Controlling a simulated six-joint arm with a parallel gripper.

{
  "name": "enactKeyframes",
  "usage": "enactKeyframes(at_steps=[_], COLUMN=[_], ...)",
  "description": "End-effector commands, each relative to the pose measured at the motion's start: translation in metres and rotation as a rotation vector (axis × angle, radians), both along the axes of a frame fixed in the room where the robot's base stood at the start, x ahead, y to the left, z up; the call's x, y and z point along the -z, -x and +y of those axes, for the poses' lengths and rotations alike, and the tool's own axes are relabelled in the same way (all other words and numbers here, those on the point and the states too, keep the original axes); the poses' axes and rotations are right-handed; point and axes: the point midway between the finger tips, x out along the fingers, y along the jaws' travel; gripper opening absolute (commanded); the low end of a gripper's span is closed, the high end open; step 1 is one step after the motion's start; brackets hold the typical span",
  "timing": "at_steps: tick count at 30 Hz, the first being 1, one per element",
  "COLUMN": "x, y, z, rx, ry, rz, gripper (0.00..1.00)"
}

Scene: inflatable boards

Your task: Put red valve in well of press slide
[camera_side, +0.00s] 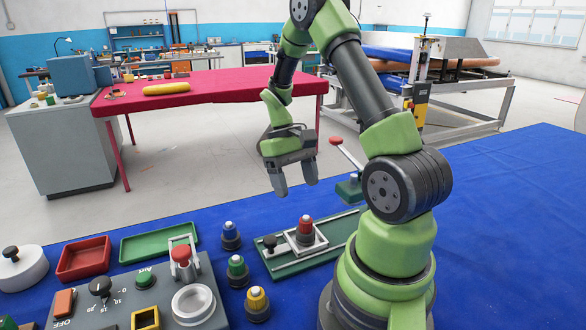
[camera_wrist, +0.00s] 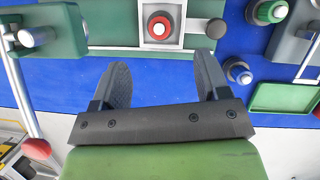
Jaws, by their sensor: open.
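The red valve (camera_side: 305,228) has a red cap, a pale tip and a dark base. It stands upright inside the pale square frame of the press slide (camera_side: 291,241), on a green plate with rails. The wrist view shows the red valve (camera_wrist: 160,26) from above, inside the square well (camera_wrist: 145,8); whether it is fully seated I cannot tell. My gripper (camera_side: 294,186) is open and empty, fingers pointing down, above and apart from the valve. In the wrist view my gripper's fingers (camera_wrist: 162,72) are spread, with the valve beyond their tips.
Blue (camera_side: 231,236), green (camera_side: 237,271) and yellow (camera_side: 257,304) valves stand left of the slide. The press lever's red knob (camera_side: 336,141) rises right of my gripper. A control panel (camera_side: 150,293), red tray (camera_side: 84,258) and green tray (camera_side: 159,242) lie left. Blue cloth is clear at right.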

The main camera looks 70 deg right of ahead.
Motion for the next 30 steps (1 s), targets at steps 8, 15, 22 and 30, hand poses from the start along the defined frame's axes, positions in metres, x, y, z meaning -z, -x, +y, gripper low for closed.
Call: enactKeyframes(at_steps=[8,15,22,30], x=[-0.028,-0.082,-0.146,-0.180], y=[-0.010,-0.026,-0.016,0.027], z=[-0.005,0.037,0.113,0.176], rx=[-0.004,-0.053,-0.111,-0.142], ry=[0.004,0.101,0.174,0.123], rz=[-0.005,-0.182,-0.511,-0.864], gripper=[0.69,0.69,0.69,0.69])
